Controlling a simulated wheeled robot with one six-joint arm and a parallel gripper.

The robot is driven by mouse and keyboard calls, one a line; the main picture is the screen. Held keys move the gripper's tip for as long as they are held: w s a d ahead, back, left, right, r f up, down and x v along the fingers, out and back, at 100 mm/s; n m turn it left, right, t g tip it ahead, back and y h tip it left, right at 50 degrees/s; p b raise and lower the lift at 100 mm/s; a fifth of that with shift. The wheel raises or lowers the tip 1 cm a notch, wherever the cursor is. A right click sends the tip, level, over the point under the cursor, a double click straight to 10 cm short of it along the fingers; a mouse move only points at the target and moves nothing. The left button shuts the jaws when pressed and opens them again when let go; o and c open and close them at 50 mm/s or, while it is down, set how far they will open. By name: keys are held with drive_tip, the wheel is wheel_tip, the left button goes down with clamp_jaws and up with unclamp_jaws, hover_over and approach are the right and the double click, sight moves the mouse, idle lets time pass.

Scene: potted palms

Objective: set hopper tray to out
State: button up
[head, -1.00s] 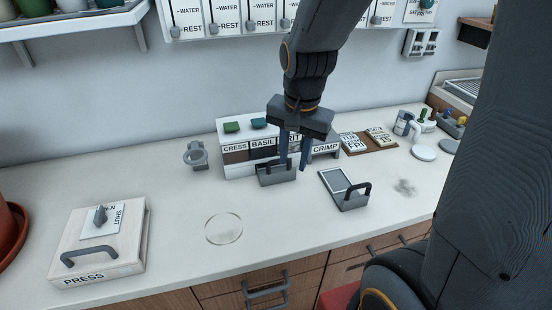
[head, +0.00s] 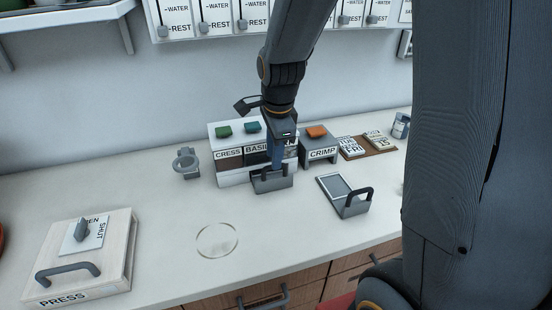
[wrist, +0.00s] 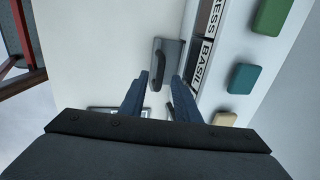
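The grey tray with an upright handle (head: 285,184) sits on the counter at the front of the white seed hopper (head: 228,178), below its labelled fronts. Hopper labels CRESS and BASIL are readable; a third is mostly behind my gripper. My gripper (head: 276,167) points down over this tray. In the wrist view, my two blue fingers (wrist: 161,78) are apart, and the tray (wrist: 172,51) shows beyond them with its dark handle about in line with the gap. I cannot tell whether a finger touches the handle. Nothing is held.
A grey CRIMP stand (head: 320,152) with an orange block is right of the hopper. A grey ring holder (head: 187,164) is left, a clear round dish (head: 217,240) in front, and the PRESS box (head: 85,258) far left. The counter between is clear.

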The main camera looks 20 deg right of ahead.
drive_tip(key=shift+w+f, duration=0.25)
drive_tip(key=shift+f, duration=0.9)
clamp_jaws()
drive_tip(key=shift+d, duration=0.1)
